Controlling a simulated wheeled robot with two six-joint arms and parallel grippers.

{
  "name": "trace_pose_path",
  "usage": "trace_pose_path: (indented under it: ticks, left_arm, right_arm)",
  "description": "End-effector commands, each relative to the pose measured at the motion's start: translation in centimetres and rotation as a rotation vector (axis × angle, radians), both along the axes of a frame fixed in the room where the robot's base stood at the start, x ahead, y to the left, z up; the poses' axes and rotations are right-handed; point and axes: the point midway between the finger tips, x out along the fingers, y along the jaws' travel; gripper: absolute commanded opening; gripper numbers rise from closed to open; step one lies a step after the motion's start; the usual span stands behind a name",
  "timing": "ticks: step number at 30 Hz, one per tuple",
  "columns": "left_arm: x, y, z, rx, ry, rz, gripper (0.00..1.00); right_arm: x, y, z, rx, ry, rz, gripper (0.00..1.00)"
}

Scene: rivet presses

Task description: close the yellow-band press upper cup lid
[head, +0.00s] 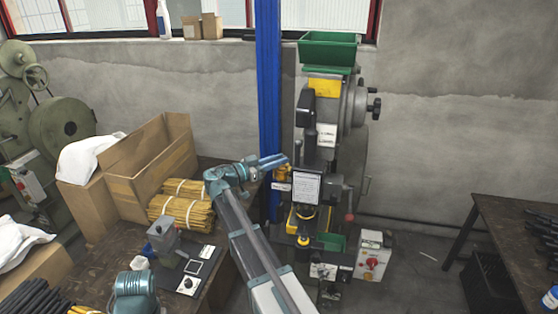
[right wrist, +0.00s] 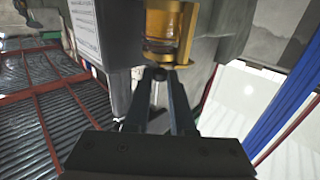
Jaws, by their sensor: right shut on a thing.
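The yellow-band press (head: 325,87) stands right of the blue pillar in the head view, with a green bin on top. Its amber upper cup (head: 282,172) sits on its left side, in a yellow holder. The cup also shows close up in the right wrist view (right wrist: 162,24). My right gripper (head: 285,159) reaches it from the left, fingertips against the cup's end. In the right wrist view its fingers (right wrist: 159,74) are nearly together on a small part there, seemingly the lid. The fingers hide most of that part, so the lid's angle cannot be told. My left gripper is not in view.
The blue pillar (head: 268,100) stands close behind my right gripper. A label plate (head: 306,188) is on the press front, just right of the cup. A dark table (head: 520,235) stands right.

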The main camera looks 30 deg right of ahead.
Motion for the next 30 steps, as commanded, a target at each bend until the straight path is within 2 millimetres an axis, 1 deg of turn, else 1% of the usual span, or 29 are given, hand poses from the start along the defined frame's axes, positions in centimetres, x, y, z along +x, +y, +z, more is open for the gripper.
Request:
trace_pose_path:
  ticks: [1, 9, 15, 21, 30]
  left_arm:
    - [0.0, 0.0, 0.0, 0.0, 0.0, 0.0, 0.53]
    - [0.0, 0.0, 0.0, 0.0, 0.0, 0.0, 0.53]
    - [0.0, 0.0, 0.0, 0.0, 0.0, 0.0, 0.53]
    - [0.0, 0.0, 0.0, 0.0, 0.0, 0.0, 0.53]
    - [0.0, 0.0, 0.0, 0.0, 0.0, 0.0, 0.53]
  right_arm:
    - [0.61, 0.1, -0.01, 0.0, 0.0, -0.038, 0.0]
    - [0.45, 0.44, -0.01, 0.0, 0.0, -0.242, 0.0]
    - [0.31, 0.64, 0.0, 0.0, 0.0, -0.351, 0.0]
    - [0.17, 0.75, 0.0, 0.0, 0.0, -0.415, 0.0]
    - [0.01, 0.82, 0.0, 0.0, 0.0, -0.444, 0.0]
